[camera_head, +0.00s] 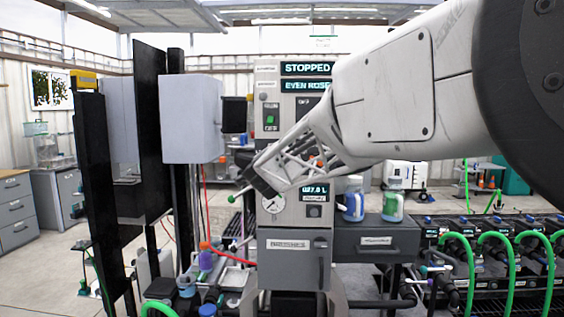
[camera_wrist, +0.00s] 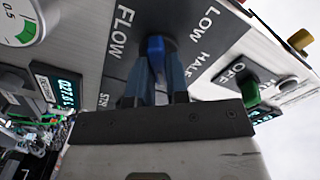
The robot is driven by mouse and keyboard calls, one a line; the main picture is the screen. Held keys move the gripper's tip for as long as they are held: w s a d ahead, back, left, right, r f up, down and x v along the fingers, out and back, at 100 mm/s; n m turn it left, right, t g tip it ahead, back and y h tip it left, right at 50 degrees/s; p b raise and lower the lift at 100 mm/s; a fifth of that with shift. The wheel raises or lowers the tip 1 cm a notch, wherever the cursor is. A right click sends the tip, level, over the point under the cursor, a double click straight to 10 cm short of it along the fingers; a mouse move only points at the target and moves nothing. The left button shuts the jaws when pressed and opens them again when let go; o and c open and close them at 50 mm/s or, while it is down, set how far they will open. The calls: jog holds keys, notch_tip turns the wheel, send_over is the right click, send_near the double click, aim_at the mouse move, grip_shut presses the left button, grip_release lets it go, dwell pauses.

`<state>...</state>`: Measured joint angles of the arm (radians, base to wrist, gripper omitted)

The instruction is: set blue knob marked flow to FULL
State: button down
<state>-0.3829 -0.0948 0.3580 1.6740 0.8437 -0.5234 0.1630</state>
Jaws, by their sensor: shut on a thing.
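The blue knob (camera_wrist: 156,46) is in the wrist view on a grey panel, with FLOW printed to its left. LOW and HALF are printed to its right in the picture. My gripper (camera_wrist: 157,68) is shut on the blue knob, one dark blue finger on each side. The fingers and gripper body cover part of the dial, and I cannot see a FULL mark. The knob's exact pointing is hard to tell. In the head view my gripper (camera_head: 262,180) is at the front of the grey machine column (camera_head: 293,245), and the knob is hidden there.
A green knob (camera_wrist: 248,88) by OFF sits close to my gripper's right in the wrist view. A gauge (camera_wrist: 18,24) and a lit display (camera_wrist: 55,88) are left. In the head view, bottles (camera_head: 392,206) stand on a drawer unit (camera_head: 376,240) beside the column.

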jog(key=shift+m, duration=0.6)
jog(key=shift+f, duration=0.1)
jog(key=c, duration=1.1)
grip_release()
jog(key=shift+s, duration=0.1)
jog(key=s, duration=0.7)
jog(key=shift+s, duration=0.3)
jog(key=shift+d, duration=0.1)
